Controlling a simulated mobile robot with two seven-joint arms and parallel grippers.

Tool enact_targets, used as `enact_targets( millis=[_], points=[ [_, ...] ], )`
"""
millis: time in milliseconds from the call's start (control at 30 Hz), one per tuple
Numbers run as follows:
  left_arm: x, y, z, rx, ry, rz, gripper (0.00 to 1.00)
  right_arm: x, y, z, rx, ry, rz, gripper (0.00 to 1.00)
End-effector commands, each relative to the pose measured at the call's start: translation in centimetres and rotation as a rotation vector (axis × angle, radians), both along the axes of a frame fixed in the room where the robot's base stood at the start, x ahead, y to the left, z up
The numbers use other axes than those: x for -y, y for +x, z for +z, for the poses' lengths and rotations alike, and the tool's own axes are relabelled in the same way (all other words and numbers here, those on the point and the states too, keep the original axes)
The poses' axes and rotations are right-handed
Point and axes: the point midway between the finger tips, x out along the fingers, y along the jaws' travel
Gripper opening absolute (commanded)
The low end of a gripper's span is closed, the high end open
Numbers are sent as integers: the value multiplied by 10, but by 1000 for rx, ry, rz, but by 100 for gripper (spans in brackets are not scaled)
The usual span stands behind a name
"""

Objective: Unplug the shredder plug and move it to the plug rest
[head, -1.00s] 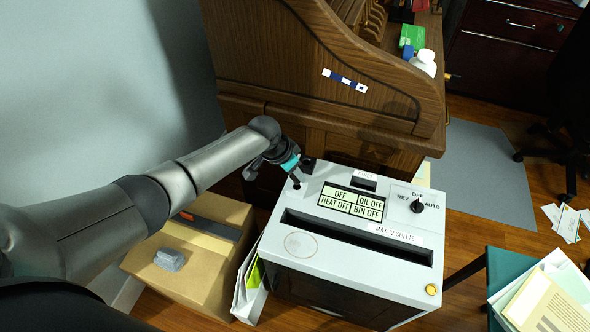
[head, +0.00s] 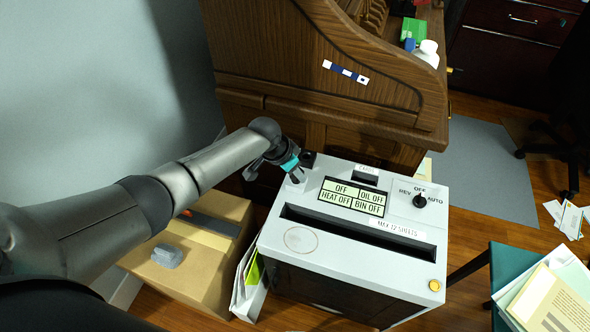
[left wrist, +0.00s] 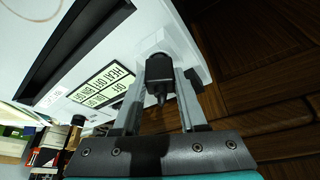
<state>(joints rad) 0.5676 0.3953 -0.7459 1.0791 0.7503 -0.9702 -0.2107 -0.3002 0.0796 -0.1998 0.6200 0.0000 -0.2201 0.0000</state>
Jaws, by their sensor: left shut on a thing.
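My left gripper (head: 297,180) is at the back left corner of the shredder's (head: 280,235) light grey top, beside the display panel. In the left wrist view its two fingers (left wrist: 158,88) are shut on a black plug (left wrist: 159,70), whose narrow cord end points toward the camera. A pale, partly see-through piece (left wrist: 172,38) lies just beyond the plug on the shredder top. I cannot tell whether the plug is seated in it or apart from it. In the head view the gripper hides the plug. I cannot pick out the plug rest for certain. My right gripper is not in view.
A wooden roll-top desk (head: 320,70) stands close behind the shredder. A cardboard box (head: 190,285) with a grey block (head: 166,256) on it is at left, with papers (head: 250,285) between box and shredder. A teal-topped stand (head: 490,262) with papers is at right.

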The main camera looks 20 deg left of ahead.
Motion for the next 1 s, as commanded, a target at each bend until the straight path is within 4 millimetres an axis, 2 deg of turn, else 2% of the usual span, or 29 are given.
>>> enact_targets(
  millis=[200, 233, 500, 900, 1000],
  points=[
    [0, 0, -8, 1, -1, 0, 0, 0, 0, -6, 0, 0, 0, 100],
    [0, 0, -6, 1, -1, 0, 44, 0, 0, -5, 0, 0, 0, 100],
    [0, 0, -6, 1, -1, 0, 75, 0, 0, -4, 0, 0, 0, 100],
    [0, 0, -6, 0, 0, 0, 76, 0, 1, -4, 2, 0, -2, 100],
    [-1, 0, -4, 0, 1, 0, 76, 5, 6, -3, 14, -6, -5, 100]
  ],
)
